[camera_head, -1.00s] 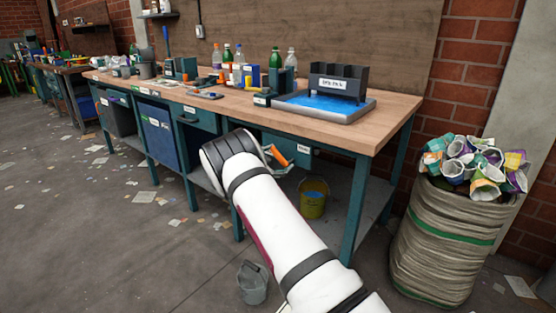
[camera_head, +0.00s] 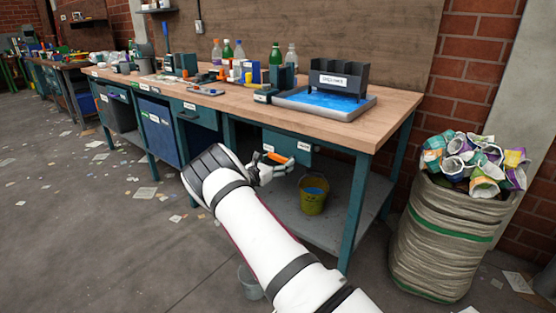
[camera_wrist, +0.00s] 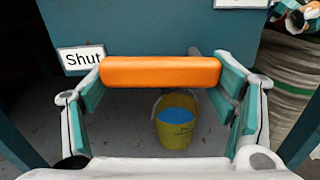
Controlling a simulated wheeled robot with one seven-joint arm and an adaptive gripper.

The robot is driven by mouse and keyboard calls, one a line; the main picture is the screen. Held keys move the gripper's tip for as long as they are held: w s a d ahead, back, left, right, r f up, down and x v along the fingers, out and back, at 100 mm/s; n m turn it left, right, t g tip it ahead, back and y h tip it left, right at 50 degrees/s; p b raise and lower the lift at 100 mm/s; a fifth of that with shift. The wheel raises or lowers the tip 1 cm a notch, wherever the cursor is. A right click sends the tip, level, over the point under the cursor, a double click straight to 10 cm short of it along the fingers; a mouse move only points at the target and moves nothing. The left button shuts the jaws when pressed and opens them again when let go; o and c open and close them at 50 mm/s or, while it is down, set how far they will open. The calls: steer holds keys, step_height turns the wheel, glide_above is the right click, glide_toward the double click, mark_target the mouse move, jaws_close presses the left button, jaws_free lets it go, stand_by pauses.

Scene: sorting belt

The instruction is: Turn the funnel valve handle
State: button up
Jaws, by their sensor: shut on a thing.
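The valve handle is an orange bar (camera_head: 281,158) under the teal box (camera_head: 290,140) below the right part of the workbench. In the wrist view the orange bar (camera_wrist: 160,71) lies nearly level across the picture, between my two fingers. My gripper (camera_head: 272,168) is shut on the bar, with a finger at each end of it (camera_wrist: 160,85). A white label reading "Shut" (camera_wrist: 82,60) is on the left of the teal face.
A yellow bucket (camera_head: 313,201) with blue contents stands on the lower shelf, below the handle. A bench leg (camera_head: 354,215) stands to the right. A sack of crushed cups (camera_head: 440,245) is farther right. A grey bucket (camera_head: 250,284) is partly behind my arm.

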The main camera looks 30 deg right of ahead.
steer(key=shift+f+n, duration=0.1)
steer(key=shift+n, duration=0.3)
steer(key=o, duration=1.7)
steer(key=v, duration=1.2)
